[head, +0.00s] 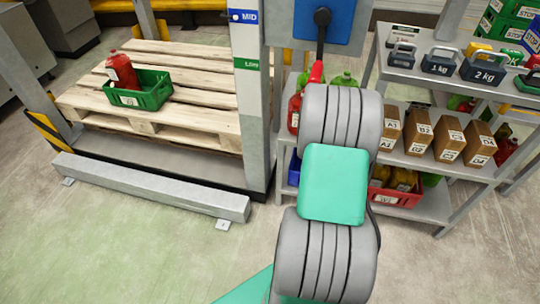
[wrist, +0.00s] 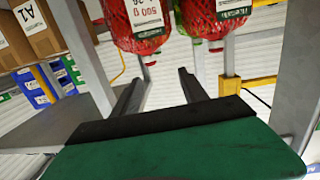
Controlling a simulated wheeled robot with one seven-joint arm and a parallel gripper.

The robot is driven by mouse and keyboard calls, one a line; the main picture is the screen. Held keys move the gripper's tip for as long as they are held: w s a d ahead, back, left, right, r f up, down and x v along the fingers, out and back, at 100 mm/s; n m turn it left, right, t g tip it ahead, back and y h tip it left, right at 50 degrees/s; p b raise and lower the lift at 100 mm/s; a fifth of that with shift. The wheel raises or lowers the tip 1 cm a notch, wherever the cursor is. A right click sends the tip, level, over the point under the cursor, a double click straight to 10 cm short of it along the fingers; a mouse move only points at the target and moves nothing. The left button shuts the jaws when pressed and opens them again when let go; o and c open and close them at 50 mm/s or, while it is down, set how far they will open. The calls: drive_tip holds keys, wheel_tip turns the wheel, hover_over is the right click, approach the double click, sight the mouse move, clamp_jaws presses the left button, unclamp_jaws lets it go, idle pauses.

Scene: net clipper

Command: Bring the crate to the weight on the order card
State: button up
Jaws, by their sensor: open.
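In the head view my arm hides the gripper. Weights marked 1 kg (head: 440,61) and 2 kg (head: 482,66) stand on the rack's top shelf. I cannot make out an order card.
Cardboard boxes (head: 418,132) line the middle shelf, above a red crate (head: 398,194) of bags. A grey post (head: 250,120) stands between pallet and rack. A low metal barrier (head: 150,186) runs before the pallet. The floor in front is clear.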

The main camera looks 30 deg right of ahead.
drive_tip(key=w+a+r+n+y, duration=0.15)
drive_tip(key=w+a+y, duration=0.25)
drive_tip(key=w+a, duration=0.5)
drive_tip(key=s+a+n+g+y, duration=0.35)
drive_tip(key=a+y, duration=0.25)
drive_tip(key=a, duration=1.2)
drive_tip(key=s+a+n+g+y, duration=0.3)
drive_tip(key=s+a+n+g, duration=0.1)
drive_tip(key=s+a, duration=1.1)
drive_tip(key=shift+s+a+r+n+g+y, duration=0.2)
drive_tip(key=shift+a+n+g+y, duration=0.15)
drive_tip(key=shift+a+n, duration=0.55)
drive_tip(key=shift+a, duration=0.15)
